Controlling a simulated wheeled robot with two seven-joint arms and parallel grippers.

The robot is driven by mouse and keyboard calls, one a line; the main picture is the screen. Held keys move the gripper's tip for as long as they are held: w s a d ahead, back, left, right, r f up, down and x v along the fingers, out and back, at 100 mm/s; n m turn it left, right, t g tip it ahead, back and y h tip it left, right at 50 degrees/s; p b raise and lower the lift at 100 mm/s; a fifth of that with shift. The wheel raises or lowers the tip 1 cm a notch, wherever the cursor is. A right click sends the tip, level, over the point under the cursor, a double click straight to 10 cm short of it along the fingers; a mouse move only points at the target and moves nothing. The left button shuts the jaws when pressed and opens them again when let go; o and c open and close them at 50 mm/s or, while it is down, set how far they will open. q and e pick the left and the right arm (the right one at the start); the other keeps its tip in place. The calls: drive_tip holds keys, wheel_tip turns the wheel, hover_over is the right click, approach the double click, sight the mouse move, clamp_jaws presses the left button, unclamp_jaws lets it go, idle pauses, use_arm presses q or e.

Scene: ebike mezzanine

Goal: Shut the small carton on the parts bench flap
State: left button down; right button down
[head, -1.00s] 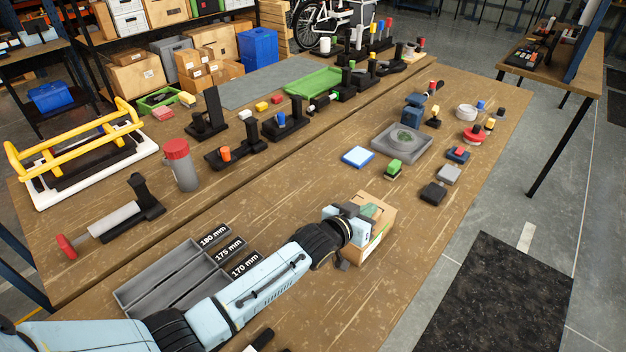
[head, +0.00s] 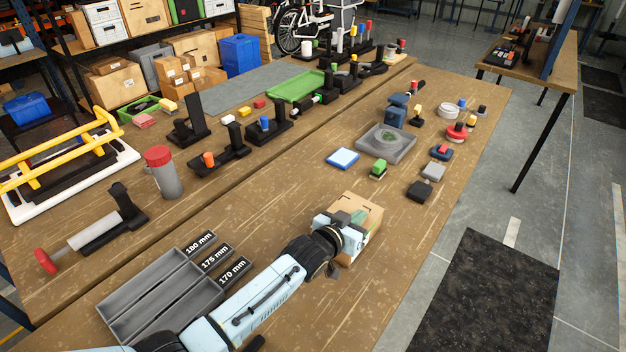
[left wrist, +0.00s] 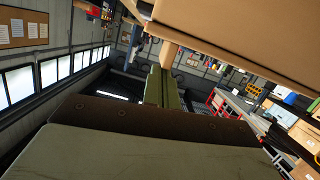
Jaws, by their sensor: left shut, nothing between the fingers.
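The small tan carton (head: 362,211) stands on the parts bench, right of the numbered trays. A tan panel covers most of its top, with a dark slot showing; I cannot tell whether the flap lies fully flat. In the left wrist view the shut, empty fingers (left wrist: 165,88) point away, close beneath a large tan carton surface (left wrist: 250,35). I cannot tell whether they touch it. My right gripper is not in view.
The parts bench (head: 290,210) is bare around the carton. Grey trays (head: 160,297) marked 180, 175 and 170 mm lie to the left. A blue-and-white block (head: 342,158), a green-topped block (head: 378,170) and a dark block (head: 420,191) stand beyond the carton.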

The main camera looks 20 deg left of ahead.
use_arm(q)
drive_tip(key=shift+r, duration=0.15)
wheel_tip(320, 180, up, 4)
drive_tip(key=p, duration=0.4)
drive_tip(key=shift+s+a+r, duration=0.1)
drive_tip(key=shift+s, duration=0.15)
drive_tip(key=v, duration=0.9)
drive_tip(key=shift+s, duration=0.3)
